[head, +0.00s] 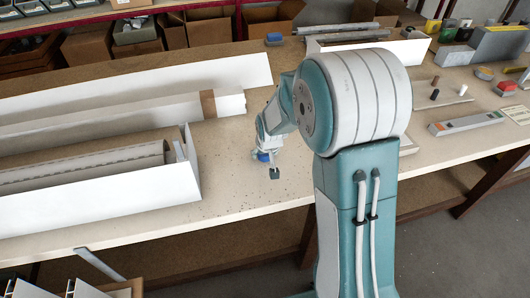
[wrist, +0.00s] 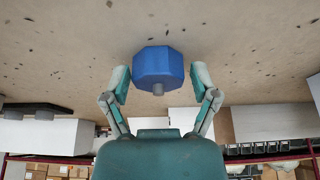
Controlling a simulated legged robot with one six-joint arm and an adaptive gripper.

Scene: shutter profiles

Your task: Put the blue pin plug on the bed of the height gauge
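The blue pin plug (wrist: 158,66) is a faceted blue body with a short grey pin, seen in the wrist view on the speckled bench top. It shows partly in the head view (head: 264,156), beside my fingers. My gripper (head: 268,165) is low over the bench with its two fingers apart, one on each side of the plug. Narrow gaps show between the fingers and the plug in the wrist view. I cannot clearly pick out the height gauge; my arm hides part of the bench.
Long white shutter profiles (head: 100,130) fill the bench's left side. A small blue object (head: 274,38) sits at the back edge, near cardboard boxes (head: 205,30). A grey bar (head: 466,123) and small parts lie to the right. Bare bench (head: 235,205) lies in front of my gripper.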

